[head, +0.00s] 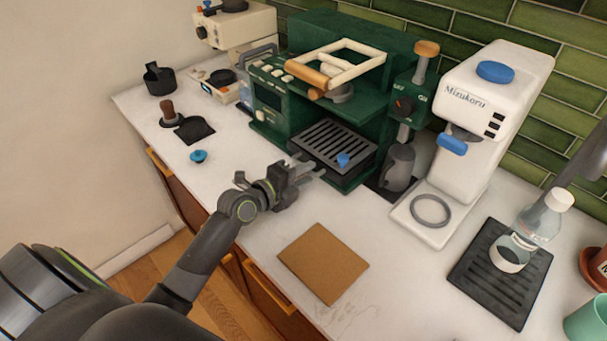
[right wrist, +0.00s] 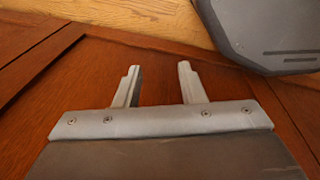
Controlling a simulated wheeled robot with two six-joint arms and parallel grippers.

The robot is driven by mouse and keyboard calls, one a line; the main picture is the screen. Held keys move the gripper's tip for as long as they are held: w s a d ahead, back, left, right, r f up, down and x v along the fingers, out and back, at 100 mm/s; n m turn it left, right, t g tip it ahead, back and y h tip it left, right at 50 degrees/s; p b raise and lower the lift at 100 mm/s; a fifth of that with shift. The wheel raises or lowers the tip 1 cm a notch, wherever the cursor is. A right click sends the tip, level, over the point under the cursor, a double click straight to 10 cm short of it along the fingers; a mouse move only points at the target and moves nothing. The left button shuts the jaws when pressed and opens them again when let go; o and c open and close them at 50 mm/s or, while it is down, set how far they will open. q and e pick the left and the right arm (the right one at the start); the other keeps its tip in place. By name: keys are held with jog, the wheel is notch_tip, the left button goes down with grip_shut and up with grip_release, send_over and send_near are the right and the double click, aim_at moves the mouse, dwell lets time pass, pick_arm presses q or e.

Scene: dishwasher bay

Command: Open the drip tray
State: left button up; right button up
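The drip tray (head: 333,147) is a dark slatted tray at the base of the green espresso machine (head: 290,118) in the head view. A small blue piece (head: 343,160) shows on its front right part. My left gripper (head: 316,170) is just in front of the tray's front edge, above the counter. Its fingers look parted with nothing between them. I cannot tell whether they touch the tray. My right gripper (right wrist: 158,88) shows in the right wrist view, open and empty, over brown wood panels.
Further right are the white grinder (head: 474,125) and a black mat (head: 487,280) with a bottle (head: 530,232). A brown board (head: 323,262) lies in front.

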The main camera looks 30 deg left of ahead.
pick_arm(q)
grip_shut()
jog(key=shift+s+a, duration=0.1)
jog(key=shift+s+a+f, duration=0.1)
jog(key=shift+s+f, duration=0.1)
jog(key=shift+s, duration=0.1)
jog(key=b+v, duration=0.1)
jog(key=v, duration=0.2)
jog(key=f+b+v, duration=0.1)
jog(key=v, duration=0.3)
jog(key=f+b+v, duration=0.1)
jog(key=b+v, duration=0.1)
jog(key=v, duration=0.2)
jog(key=shift+s+a, duration=0.1)
jog(key=shift+s, duration=0.15)
jog(key=shift+s+r, duration=0.1)
grip_release()
